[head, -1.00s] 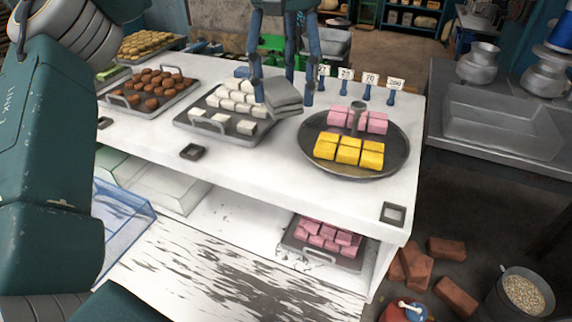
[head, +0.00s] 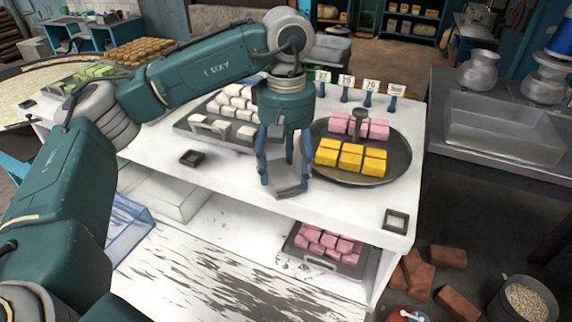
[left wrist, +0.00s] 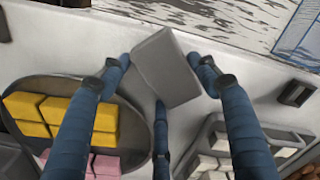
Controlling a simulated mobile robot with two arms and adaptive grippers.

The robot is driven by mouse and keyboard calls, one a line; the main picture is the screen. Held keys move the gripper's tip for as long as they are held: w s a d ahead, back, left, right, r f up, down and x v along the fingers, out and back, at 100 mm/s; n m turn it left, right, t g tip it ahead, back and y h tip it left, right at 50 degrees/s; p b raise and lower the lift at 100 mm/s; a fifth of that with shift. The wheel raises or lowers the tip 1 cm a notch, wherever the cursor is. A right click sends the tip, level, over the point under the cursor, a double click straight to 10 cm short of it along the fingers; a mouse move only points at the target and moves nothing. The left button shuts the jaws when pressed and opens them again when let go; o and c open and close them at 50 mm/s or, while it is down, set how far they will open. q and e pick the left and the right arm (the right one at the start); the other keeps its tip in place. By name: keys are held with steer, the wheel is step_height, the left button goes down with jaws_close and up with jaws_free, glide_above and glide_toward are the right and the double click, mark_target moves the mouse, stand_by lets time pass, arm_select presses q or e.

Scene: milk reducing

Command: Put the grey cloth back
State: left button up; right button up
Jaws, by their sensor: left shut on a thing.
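The grey cloth (head: 287,181) is a folded grey block near the front edge of the white counter (head: 240,176), between the tray of white sweets and the round platter. My left gripper (head: 284,172) points down at it with its blue fingers shut on it. The left wrist view shows the cloth (left wrist: 166,68) between the fingertips of the gripper (left wrist: 165,82). I cannot tell whether the cloth touches the counter. My right gripper is not in view.
A round dark platter (head: 402,160) with pink and yellow sweets lies just right of the gripper. A tray (head: 184,125) of white sweets lies to the left. Several price signs (head: 345,84) stand behind. A lower shelf holds a tray of pink sweets (head: 322,245).

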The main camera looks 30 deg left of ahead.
mark_target(286, 170)
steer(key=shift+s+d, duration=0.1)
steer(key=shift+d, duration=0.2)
arm_select(q)
steer(key=shift+f, duration=0.2)
steer(key=o, duration=1)
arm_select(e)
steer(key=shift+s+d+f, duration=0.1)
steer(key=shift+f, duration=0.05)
arm_select(q)
steer(key=shift+r, duration=0.1)
steer(key=shift+r, duration=0.25)
step_height(286, 170, up, 4)
steer(key=shift+r+b, duration=0.25)
steer(key=shift+b, duration=0.75)
step_height(286, 170, up, 7)
steer(key=shift+r+p, duration=0.1)
steer(key=shift+p, duration=0.4)
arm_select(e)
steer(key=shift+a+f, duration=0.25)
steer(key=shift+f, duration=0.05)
